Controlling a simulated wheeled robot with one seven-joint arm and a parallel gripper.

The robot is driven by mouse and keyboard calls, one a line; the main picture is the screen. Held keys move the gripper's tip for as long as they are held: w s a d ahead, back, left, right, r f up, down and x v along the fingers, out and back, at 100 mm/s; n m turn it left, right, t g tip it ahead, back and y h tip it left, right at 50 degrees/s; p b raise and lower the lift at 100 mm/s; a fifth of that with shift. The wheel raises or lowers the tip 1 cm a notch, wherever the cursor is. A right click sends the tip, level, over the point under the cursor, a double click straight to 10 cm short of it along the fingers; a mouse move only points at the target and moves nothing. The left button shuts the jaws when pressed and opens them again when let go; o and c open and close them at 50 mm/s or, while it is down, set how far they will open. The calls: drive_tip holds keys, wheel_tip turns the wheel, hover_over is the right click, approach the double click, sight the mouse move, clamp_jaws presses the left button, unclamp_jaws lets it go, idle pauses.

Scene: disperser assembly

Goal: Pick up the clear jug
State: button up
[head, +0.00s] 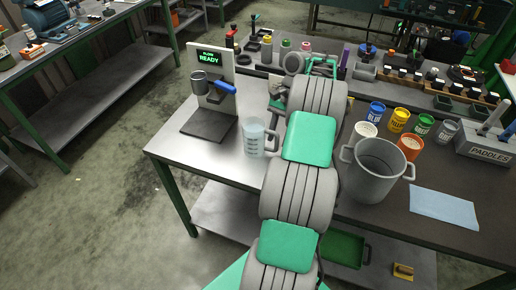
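The clear jug (254,138) stands upright on the near left part of the metal workbench (180,150). It is see-through, with dark measuring marks on its side and a handle on its right. My arm rises from the bottom of the head view and passes just right of the jug, close to its handle. My gripper (278,94) seems to show only in part, beyond the jug, left of my upper arm links. Its fingers are too small and too covered to read. I see nothing held, and the jug stands apart from it.
A dispenser (215,75) with a green READY display stands left of the jug. Right of my arm are a big grey two-handled pot (376,170), several coloured cups, a blue cloth (444,206) and a PADDLES holder (487,146). Bottles and tools crowd the back. The bench's front left corner is clear.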

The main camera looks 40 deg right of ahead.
drive_tip(key=shift+b+x, duration=0.45)
drive_tip(key=shift+x, duration=0.5)
drive_tip(key=shift+r, duration=0.1)
drive_tip(key=shift+c, duration=0.5)
clamp_jaws()
